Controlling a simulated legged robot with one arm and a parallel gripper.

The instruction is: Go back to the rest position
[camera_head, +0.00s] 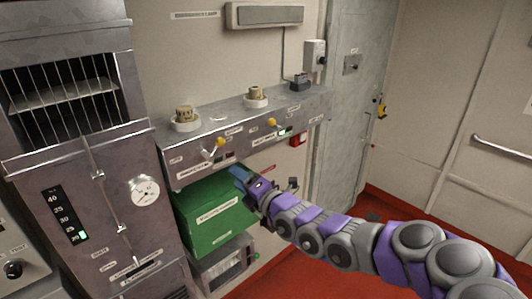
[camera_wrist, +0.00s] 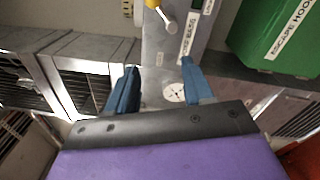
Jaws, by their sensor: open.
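My gripper (camera_head: 240,174) is at the end of my purple and grey arm, which reaches in from the lower right in the head view. It is in front of the upper right part of the green escape hood box, just below the grey switch panel (camera_head: 180,163). In the wrist view its two blue fingers (camera_wrist: 160,85) stand apart with nothing between them. The switch panel carries a lever with a yellow knob (camera_head: 220,142) and a second yellow-knobbed lever (camera_head: 271,122). A yellow-knobbed lever (camera_wrist: 152,4) also shows above the fingers in the wrist view.
The green box (camera_head: 205,225) hangs close to my gripper and also shows in the wrist view (camera_wrist: 262,28). A metal cabinet with a round gauge (camera_head: 144,191) stands at left. Red floor (camera_head: 385,206) lies open toward the door.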

